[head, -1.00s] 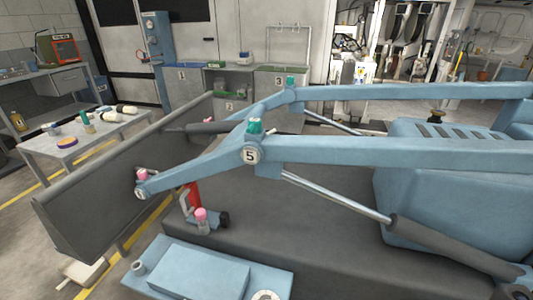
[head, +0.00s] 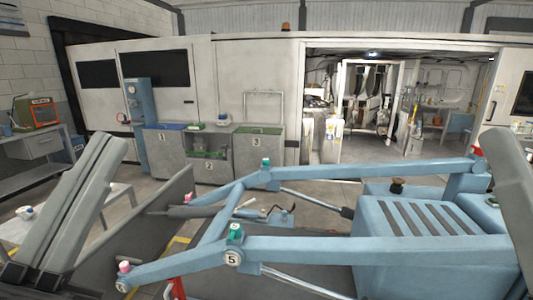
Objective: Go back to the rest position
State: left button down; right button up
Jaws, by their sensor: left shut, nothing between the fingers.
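My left gripper (head: 108,143) shows at the left of the head view as two long grey fingers pointing up and to the right. The fingers lie together, shut and empty, in front of the grey loader bucket (head: 142,228) and touch nothing that I can make out. My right gripper (head: 508,165) shows only as a grey piece at the right edge. The frame cuts it off, so its jaws cannot be judged.
The blue loader arms (head: 350,249) cross the lower middle, with a green-capped point marked 5 (head: 234,233). The slotted blue hood (head: 430,220) is at right. Numbered bins (head: 209,168) stand behind. A workbench (head: 38,148) is at far left. Floor beyond the loader is open.

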pick_arm(q)
jog(key=s+a+r+n+t+y, duration=0.1)
jog(key=s+a+n+t+y, duration=0.15)
jog(key=a+n+y, duration=0.45)
notch_tip(320, 180, up, 38)
jog(key=d+n+p, duration=0.2)
jog(key=n+p, duration=0.1)
jog(key=p, duration=3.4)
jog(key=shift+s+n+p, duration=0.2)
jog(key=shift+n+p, duration=0.2)
jog(key=shift+d, duration=0.1)
